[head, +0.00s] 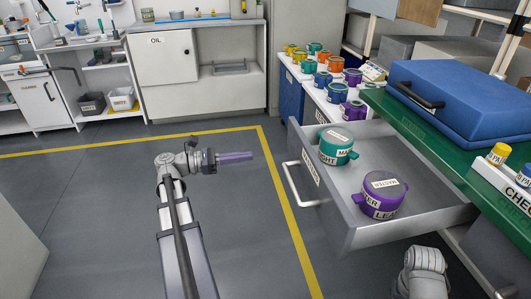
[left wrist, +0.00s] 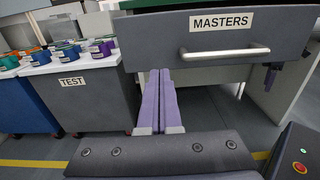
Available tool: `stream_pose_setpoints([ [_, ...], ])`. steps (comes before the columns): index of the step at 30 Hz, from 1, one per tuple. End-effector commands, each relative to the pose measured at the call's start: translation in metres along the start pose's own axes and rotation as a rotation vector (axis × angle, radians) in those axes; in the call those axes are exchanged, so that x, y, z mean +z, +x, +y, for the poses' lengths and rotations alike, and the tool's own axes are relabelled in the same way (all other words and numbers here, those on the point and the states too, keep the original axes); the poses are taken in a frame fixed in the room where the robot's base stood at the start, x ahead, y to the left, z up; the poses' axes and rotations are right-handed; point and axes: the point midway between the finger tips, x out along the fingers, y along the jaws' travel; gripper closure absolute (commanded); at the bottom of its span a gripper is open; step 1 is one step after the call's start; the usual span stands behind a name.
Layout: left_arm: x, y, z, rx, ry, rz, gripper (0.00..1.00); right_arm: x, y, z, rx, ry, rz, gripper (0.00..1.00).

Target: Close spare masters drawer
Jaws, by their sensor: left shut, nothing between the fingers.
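The grey drawer (head: 363,239) stands pulled out to the left from under the green bench in the head view. Its bar handle (head: 292,185) is on its front. A teal round master (head: 338,146) and a purple one (head: 381,194) lie inside. My left gripper (head: 252,156) has purple fingers, shut and empty, pointing right toward the drawer front, left of the handle and apart from it. In the left wrist view the drawer front (left wrist: 160,42) carries a MASTERS label (left wrist: 222,21); the handle (left wrist: 225,52) is right of and above my fingertips (left wrist: 160,72).
A blue case (head: 455,100) sits on the green bench top (head: 390,108). Behind the drawer, a white-topped cabinet (head: 300,75) holds several coloured round parts. The grey floor left of the drawer is clear, with a yellow line (head: 285,195) running along it.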

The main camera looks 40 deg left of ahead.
Motion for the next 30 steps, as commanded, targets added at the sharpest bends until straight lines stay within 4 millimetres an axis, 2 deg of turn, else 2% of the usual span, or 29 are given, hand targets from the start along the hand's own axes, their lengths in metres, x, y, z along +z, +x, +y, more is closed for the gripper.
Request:
stream_pose_setpoints([
  [9,0.0,0.064,-0.002,-0.006,0.0,0.0,1.0,0.0,0.0,0.0,0.0,0.0,0.0,0.5],
  [16,0.0,0.104,-0.001,-0.005,0.0,0.0,1.0,0.0,0.0,0.0,0.0,0.0,0.0,0.5],
  [22,0.0,0.124,-0.001,-0.003,0.0,0.0,1.0,0.0,0.0,0.0,0.0,0.0,0.0,0.5],
  [30,0.0,0.13,-0.001,-0.001,0.0,0.0,1.0,0.0,0.0,0.0,0.0,0.0,0.0,0.5],
])
